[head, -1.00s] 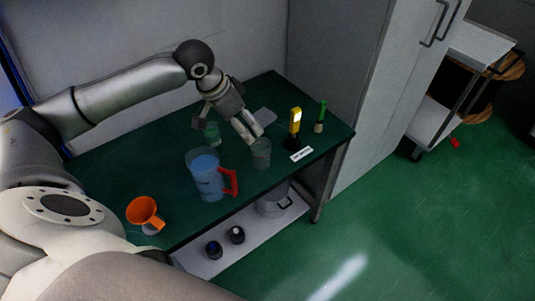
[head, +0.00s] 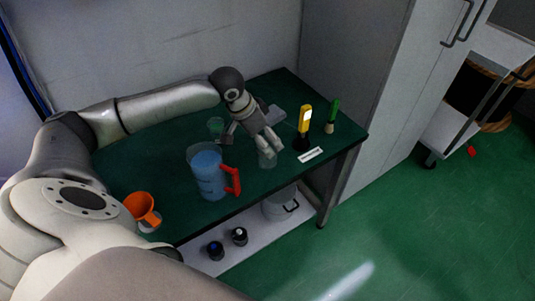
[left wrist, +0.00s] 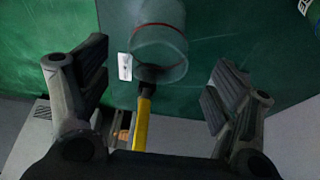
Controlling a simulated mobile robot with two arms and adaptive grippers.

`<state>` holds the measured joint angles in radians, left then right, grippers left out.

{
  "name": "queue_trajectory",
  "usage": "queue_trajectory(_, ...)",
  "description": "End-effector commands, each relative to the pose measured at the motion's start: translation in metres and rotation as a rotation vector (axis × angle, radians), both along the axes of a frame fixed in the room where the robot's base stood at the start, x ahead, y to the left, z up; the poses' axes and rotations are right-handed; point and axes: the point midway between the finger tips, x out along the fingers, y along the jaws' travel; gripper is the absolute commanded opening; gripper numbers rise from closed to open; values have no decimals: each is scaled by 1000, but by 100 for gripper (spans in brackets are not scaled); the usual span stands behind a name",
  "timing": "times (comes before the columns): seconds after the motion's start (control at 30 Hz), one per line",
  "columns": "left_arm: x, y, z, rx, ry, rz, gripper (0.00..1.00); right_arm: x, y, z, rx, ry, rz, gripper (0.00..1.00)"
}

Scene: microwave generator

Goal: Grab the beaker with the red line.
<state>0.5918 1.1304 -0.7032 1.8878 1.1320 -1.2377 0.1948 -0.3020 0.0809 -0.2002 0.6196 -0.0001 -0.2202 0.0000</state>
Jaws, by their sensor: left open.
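The clear beaker with the red line (left wrist: 158,50) stands at the top middle of the left wrist view, its red ring near one end. In the head view the beaker (head: 267,159) is on the green table, partly hidden by my left gripper (head: 271,143). In the left wrist view my left gripper (left wrist: 160,78) is open, with one finger to each side of the beaker's near end and clear gaps between. The fingers do not touch it. My right gripper is not in view.
A blue-filled jug (head: 207,178) with a red handle stands left of the beaker. A yellow device (head: 304,120), a green-handled item (head: 333,114) and a white label (head: 311,155) are to the right.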

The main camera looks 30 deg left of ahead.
Motion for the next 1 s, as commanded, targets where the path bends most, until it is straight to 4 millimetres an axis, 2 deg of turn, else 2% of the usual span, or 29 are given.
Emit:
queue_trajectory(0.2, 8, -7, -32, -2, 3, 0, 82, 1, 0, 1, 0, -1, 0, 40)
queue_trajectory(0.47, 10, -8, -37, 1, 1, -1, 82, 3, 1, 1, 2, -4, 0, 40)
queue_trajectory(0.83, 10, -8, -37, 0, 1, -1, 36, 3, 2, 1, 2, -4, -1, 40)
queue_trajectory(1.0, 10, -8, -36, 0, 1, -1, 34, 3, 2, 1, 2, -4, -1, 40)
